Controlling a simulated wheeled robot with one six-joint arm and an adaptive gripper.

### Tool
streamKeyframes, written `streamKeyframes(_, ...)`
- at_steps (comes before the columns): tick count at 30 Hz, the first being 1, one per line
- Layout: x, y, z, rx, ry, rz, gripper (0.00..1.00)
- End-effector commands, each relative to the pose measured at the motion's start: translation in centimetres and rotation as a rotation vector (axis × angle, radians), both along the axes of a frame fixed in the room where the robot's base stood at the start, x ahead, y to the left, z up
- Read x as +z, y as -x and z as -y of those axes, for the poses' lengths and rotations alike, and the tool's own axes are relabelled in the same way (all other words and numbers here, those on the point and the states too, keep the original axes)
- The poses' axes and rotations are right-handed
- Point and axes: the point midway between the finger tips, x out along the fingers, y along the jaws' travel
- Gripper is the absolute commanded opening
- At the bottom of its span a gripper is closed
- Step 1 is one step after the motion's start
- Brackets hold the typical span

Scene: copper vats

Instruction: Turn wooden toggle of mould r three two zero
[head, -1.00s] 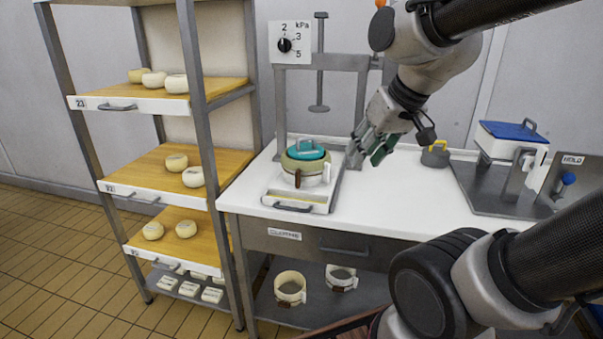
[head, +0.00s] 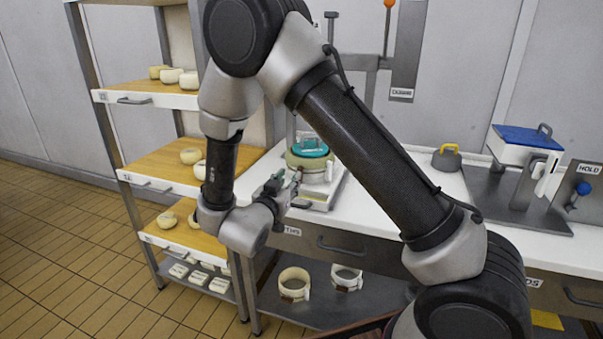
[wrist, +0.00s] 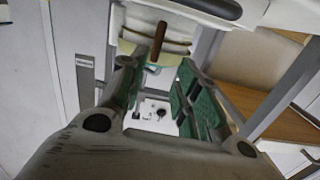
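A cream mould (head: 322,170) with a teal lid (head: 308,149) sits on the small tray of the press on the white worktop. I cannot read a number on it. Its wooden toggle (wrist: 159,42) is a short brown bar, seen in the wrist view against the pale mould (wrist: 140,30); in the head view my gripper hides it. My gripper (head: 284,186) is in front of the mould at its left, over the worktop's front edge. In the wrist view the green-padded fingers (wrist: 157,78) are spread with nothing between them, and the toggle lies just beyond the tips.
A shelf rack (head: 150,95) with cheeses stands close on the left. Two open moulds (head: 294,284) (head: 346,278) sit on the lower shelf under the worktop (head: 400,172). A yellow-handled grey weight (head: 447,158) and a blue-lidded box (head: 527,140) stand further right.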

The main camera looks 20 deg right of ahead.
Motion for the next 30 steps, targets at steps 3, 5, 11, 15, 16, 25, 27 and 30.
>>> streamKeyframes(3, -0.3, 0.7, 0.0, -0.027, 0.045, 0.018, 0.32)
streamKeyframes(5, -0.2, 0.4, 0.4, -0.032, 0.05, 0.021, 0.32)
streamKeyframes(11, -0.2, -2.3, 2.4, -0.033, 0.048, 0.02, 0.32)
streamKeyframes(15, -0.2, -4.1, 3.6, -0.031, 0.047, 0.021, 0.32)
streamKeyframes(16, -0.2, -4.4, 3.8, -0.031, 0.047, 0.021, 0.32)
streamKeyframes(25, -0.2, -5.4, 4.6, -0.028, 0.048, 0.02, 0.32)
streamKeyframes(27, -0.2, -5.4, 4.5, -0.028, 0.048, 0.02, 0.32)
streamKeyframes(30, -0.2, -5.4, 4.5, -0.028, 0.048, 0.02, 0.23)
